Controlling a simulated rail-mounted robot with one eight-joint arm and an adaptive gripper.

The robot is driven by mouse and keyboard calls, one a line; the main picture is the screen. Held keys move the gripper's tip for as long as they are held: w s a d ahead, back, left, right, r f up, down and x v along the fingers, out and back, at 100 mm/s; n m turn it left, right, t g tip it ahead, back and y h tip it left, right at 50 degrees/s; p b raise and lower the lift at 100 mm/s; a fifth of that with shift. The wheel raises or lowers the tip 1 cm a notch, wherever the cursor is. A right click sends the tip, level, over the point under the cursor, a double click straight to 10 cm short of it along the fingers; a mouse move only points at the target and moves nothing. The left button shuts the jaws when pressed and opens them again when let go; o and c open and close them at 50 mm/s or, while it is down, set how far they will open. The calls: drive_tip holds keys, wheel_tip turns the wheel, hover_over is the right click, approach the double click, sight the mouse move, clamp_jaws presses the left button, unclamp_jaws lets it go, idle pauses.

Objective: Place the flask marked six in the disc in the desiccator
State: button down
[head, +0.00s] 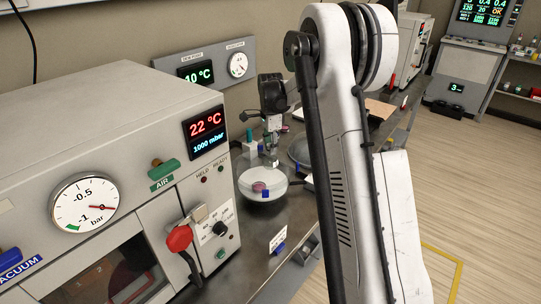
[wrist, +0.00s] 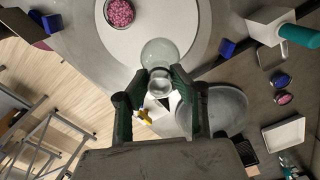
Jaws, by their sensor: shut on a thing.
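My gripper (wrist: 159,80) is shut on the neck of a clear round glass flask (wrist: 160,51), shown in the wrist view. No number can be read on the flask. The desiccator (head: 262,194) is a pale round bowl on the bench in the head view, and my gripper (head: 269,160) is just above its far side. In the wrist view the pale disc (wrist: 190,22) lies behind the flask, which overlaps the disc's near edge. A dish of pink granules (wrist: 119,12) is at the disc's left. In the head view the flask is too small to make out.
A grey round plate or lid (wrist: 228,108) lies beside the desiccator. Blue blocks (wrist: 227,47), small jars (wrist: 281,81) and a white tray (wrist: 284,134) are on the bench. A vacuum oven (head: 120,110) with a red-handled knob (head: 179,238) stands at the left.

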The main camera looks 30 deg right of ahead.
drive_tip(key=shift+f, duration=2.05)
drive_tip(key=shift+f, duration=0.15)
drive_tip(key=c, duration=1.5)
unclamp_jaws()
drive_tip(key=shift+o, duration=0.2)
wheel_tip(320, 180, up, 12)
